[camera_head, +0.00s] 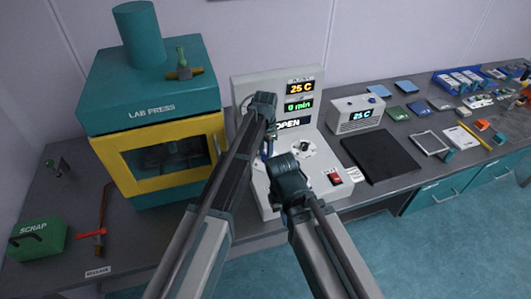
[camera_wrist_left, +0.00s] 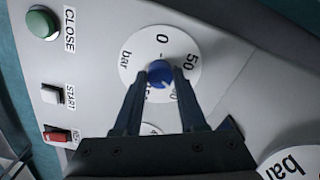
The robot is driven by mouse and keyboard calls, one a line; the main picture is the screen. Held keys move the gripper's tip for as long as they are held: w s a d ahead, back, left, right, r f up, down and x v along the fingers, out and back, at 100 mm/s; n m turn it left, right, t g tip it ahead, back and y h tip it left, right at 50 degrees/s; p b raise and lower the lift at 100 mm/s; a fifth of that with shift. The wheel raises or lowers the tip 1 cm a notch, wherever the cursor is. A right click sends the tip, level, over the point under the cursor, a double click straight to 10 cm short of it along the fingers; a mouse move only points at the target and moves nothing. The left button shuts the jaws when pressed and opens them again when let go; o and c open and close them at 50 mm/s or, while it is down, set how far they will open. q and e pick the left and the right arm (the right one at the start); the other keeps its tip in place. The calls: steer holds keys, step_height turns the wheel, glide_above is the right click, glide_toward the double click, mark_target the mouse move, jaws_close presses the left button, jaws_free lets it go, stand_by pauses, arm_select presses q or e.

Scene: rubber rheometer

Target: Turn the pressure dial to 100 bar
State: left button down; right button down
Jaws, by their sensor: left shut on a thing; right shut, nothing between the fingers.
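The pressure dial (camera_wrist_left: 187,52) is a white disc marked 0, 50 and bar on the sloped grey panel, with other marks partly covered by my fingers. Its blue knob (camera_wrist_left: 160,71) sits between my left gripper's (camera_wrist_left: 159,80) two fingertips, which are shut on it. The knob's pointer direction is unclear. In the head view my left gripper (camera_head: 268,146) reaches down over the machine's panel and hides most of this dial. My right gripper (camera_head: 284,166) is shut and empty, low in front of the panel, its fingertips hard to make out.
A second dial (camera_head: 305,147) lies right of my left gripper; a bar dial (camera_wrist_left: 292,164) shows at the wrist view's corner. A green CLOSE button (camera_wrist_left: 42,23), START button (camera_wrist_left: 51,94) and red switch (camera_wrist_left: 57,135) share the panel. The lab press (camera_head: 155,120) stands left.

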mark_target(265, 155)
arm_select(q)
steer(key=shift+m, duration=0.7)
steer(key=shift+c, duration=2.4)
jaws_free()
step_height(265, 155, up, 14)
steer(key=p, duration=1.4)
steer(key=shift+f, duration=0.15)
